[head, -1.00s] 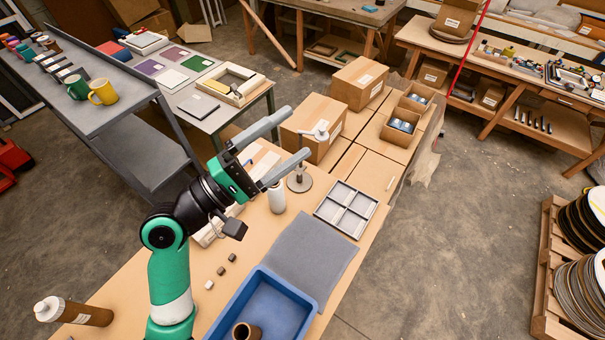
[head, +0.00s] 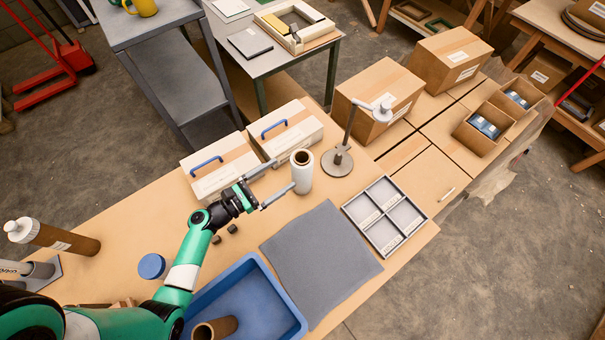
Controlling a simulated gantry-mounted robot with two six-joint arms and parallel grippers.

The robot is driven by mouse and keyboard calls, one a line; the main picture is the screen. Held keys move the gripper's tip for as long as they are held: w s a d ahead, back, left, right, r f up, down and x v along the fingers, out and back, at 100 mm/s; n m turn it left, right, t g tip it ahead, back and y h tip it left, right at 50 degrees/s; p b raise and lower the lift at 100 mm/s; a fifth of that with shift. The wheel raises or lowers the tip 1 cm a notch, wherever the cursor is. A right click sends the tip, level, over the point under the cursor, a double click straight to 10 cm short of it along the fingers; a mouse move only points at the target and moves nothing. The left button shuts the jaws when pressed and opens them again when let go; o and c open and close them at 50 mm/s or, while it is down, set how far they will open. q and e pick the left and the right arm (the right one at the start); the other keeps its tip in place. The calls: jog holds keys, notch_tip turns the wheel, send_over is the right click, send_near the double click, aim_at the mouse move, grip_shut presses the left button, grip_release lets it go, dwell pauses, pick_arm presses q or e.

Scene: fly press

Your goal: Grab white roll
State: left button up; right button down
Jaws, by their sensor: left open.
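The white roll (head: 303,176) stands upright on the wooden table (head: 372,300), with a brown core showing at its top. My left gripper (head: 284,175) is open and empty, just left of the roll. Its two fingers point toward the roll, one on the far side and one on the near side. The near fingertip overlaps the roll's lower left edge in the picture; I cannot tell if they touch. My right gripper is not in view.
A lamp (head: 338,162) stands close right of the roll. Two white boxes with blue handles (head: 283,132) lie behind. A grey mat (head: 320,262), a divided tray (head: 386,216) and a blue bin (head: 245,300) holding a brown tube (head: 214,328) are nearer.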

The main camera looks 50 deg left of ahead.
aim_at(292, 167)
pick_arm(q)
jog(key=w, duration=0.3)
jog(key=shift+w+d, duration=0.15)
jog(key=shift+d, duration=0.05)
jog(key=w, duration=0.5)
jog(key=shift+w+d+b, duration=0.1)
jog(key=shift+d+b, duration=0.25)
jog(key=shift+d, duration=0.05)
jog(key=shift+r, duration=0.15)
grip_shut()
